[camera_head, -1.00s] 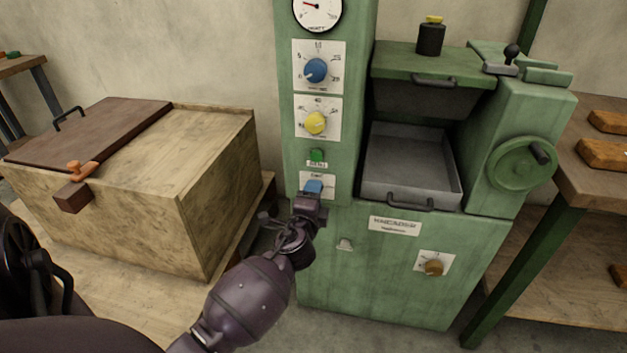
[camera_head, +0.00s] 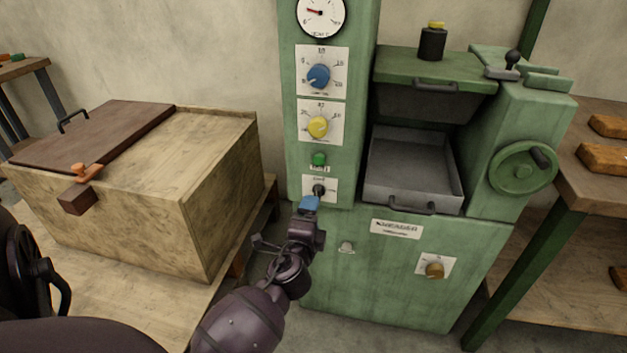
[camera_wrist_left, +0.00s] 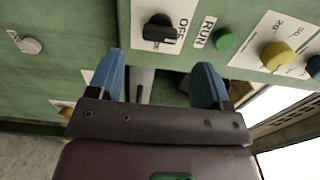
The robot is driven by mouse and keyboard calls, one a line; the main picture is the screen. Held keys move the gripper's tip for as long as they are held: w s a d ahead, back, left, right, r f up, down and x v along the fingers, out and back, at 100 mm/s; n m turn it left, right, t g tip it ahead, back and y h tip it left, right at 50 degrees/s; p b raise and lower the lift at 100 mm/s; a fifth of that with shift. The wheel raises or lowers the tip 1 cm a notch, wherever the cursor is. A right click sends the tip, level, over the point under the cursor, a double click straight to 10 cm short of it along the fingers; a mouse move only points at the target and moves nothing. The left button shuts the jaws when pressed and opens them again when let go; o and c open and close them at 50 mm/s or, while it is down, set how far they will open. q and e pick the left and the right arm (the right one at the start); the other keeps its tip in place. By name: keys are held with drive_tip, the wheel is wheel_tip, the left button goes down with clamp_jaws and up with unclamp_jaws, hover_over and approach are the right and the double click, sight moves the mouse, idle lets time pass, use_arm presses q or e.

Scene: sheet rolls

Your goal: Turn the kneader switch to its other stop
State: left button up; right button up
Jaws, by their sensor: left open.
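The black rotary switch (camera_head: 319,190) sits on a white plate low on the green column, under a green button. In the left wrist view the black switch (camera_wrist_left: 158,32) is close, with OFF printed beside its bar. The bar runs roughly along the column. My left gripper (camera_head: 309,204) is just below and in front of the switch. In the wrist view its blue fingers (camera_wrist_left: 162,82) are apart, nothing is between them, and the switch lies beyond the tips, apparently not touched. My right gripper is not in view.
Above are the green RUN button (camera_head: 319,159), a yellow dial (camera_head: 318,127) and a blue dial (camera_head: 318,76). A brown knob (camera_head: 434,270) is on the lower front. A grey tray (camera_head: 413,198) is at right of the column. A wooden box (camera_head: 215,190) stands left.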

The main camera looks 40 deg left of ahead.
use_arm(q)
drive_tip(key=v, duration=0.5)
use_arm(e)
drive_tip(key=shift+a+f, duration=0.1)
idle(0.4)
use_arm(q)
drive_tip(key=s+d+f+n+g+h, duration=0.2)
drive_tip(key=s+d+n+h, duration=0.15)
drive_tip(key=s, duration=0.55)
drive_tip(key=s+d+f+n+g+h, duration=0.1)
drive_tip(key=s+d+f+n+h, duration=0.2)
drive_tip(key=s, duration=0.7)
drive_tip(key=s+d+f+n+g+h, duration=0.15)
drive_tip(key=s+d+h, duration=0.3)
drive_tip(key=s, duration=0.45)
wheel_tip(320, 180, up, 11)
drive_tip(key=s+n+y+p, duration=0.1)
drive_tip(key=s+n+p, duration=0.1)
drive_tip(key=p, duration=1.5)
drive_tip(key=shift+a+n, duration=0.25)
drive_tip(key=shift+n, duration=0.05)
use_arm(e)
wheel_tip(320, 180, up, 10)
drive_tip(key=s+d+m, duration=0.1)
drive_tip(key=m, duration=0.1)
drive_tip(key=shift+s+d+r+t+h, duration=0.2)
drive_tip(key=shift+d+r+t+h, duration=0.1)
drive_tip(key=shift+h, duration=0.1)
